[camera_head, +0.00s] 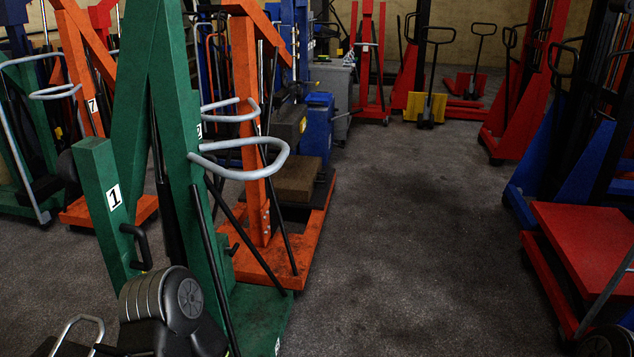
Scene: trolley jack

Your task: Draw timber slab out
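A brown block that looks like the timber slab (298,178) lies flat above the base of an orange jack (263,215), behind a green jack marked 1 (172,110). The slab's top and front faces show. The jack's upright and a slanted dark rod stand close to its left side, and I cannot tell whether they touch it. A dark part sits below the slab. Neither of my grippers is in view.
A grey curved handle (240,168) juts out in front of the slab. Ribbed grey discs (160,300) stand at the lower left. Open dark floor (390,230) runs down the middle. A red platform (590,245) is at the right.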

